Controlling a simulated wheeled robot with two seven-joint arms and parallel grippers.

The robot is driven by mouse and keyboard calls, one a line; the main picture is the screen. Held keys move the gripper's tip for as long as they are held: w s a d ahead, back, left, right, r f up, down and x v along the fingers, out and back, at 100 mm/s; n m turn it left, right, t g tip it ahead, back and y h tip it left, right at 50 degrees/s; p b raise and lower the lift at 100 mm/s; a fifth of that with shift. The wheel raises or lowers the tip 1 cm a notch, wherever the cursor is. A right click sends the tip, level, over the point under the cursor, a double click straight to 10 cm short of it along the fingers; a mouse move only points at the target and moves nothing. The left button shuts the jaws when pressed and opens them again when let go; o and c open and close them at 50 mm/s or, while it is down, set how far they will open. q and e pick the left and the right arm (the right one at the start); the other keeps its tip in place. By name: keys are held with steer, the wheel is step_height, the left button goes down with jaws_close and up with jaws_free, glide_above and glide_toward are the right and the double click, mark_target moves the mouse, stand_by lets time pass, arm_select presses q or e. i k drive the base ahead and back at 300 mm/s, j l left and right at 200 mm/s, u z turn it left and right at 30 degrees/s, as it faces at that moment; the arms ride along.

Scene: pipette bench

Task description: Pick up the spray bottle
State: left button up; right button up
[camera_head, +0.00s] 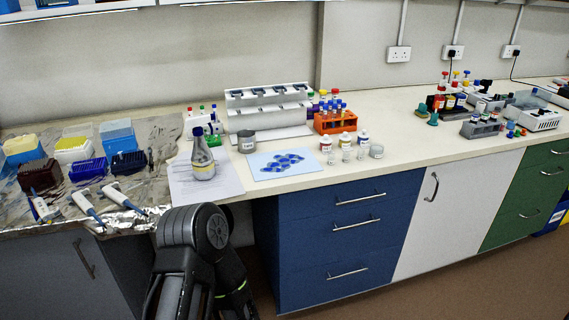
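The closest match to a spray bottle is a conical clear bottle (203,158) with a dark blue top and a yellowish label or content. It stands upright on a white paper sheet (225,186) on the bench, left of centre. I cannot tell from its shape whether the top is a spray head. One black arm of mine shows below it, at the front edge of the bench, with its bulky joint apart from the bottle. No gripper fingers can be made out on that arm, and no other gripper shows. Nothing is seen holding the bottle.
Close behind the bottle stand small capped tubes (214,115) and a white pipette stand (268,105). A grey-lidded jar (246,141) and blue-patterned sheet (284,163) are to its right. Pipettes (88,208) and tip boxes (72,149) lie left on foil. Bare bench lies right (405,135).

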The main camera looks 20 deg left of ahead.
mark_target(202, 161)
steer(key=k+l+u, duration=0.1)
steer(key=u, duration=1.15)
steer(key=i+l+z, duration=0.15)
steer(key=l, duration=0.2)
steer(key=l+z, duration=0.2)
steer(key=l, duration=0.2)
steer(key=i+l+z, duration=0.15)
steer(key=l, duration=0.2)
steer(key=i+l+z, duration=0.15)
steer(key=i+l, duration=0.05)
steer(key=l, duration=0.1)
